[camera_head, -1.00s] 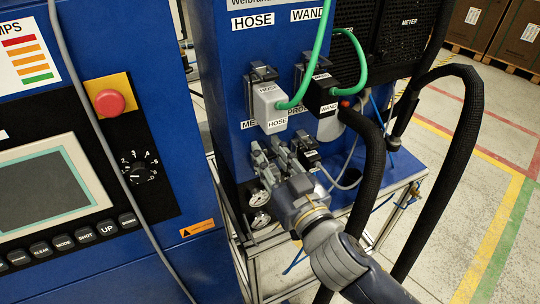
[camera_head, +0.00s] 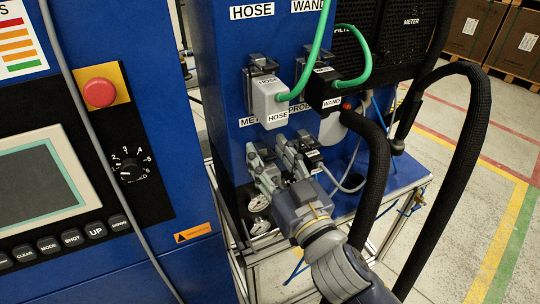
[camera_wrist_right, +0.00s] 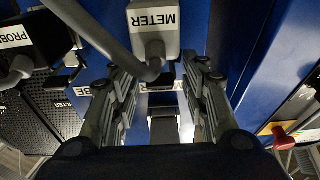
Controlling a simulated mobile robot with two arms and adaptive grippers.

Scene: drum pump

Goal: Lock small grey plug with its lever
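The small grey plug (camera_wrist_right: 153,38), labelled METER, shows upside down at the top middle of the right wrist view, with a thick grey cable curving from it. My right gripper (camera_wrist_right: 155,72) is open, its two fingers apart below and to either side of the plug. Nothing shows clamped between them. In the head view my right gripper (camera_head: 268,150) is close to the blue panel below the hose plug and covers most of the small grey plug. The lever's position cannot be made out. My left gripper is not in view.
The grey hose plug (camera_head: 267,103) and black wand plug (camera_head: 322,92), with green cables, sit above my gripper. A dark probe plug (camera_head: 312,156) is close on its right. Thick black hoses (camera_head: 376,180) hang right of my arm. A blue control cabinet (camera_head: 188,130) stands left.

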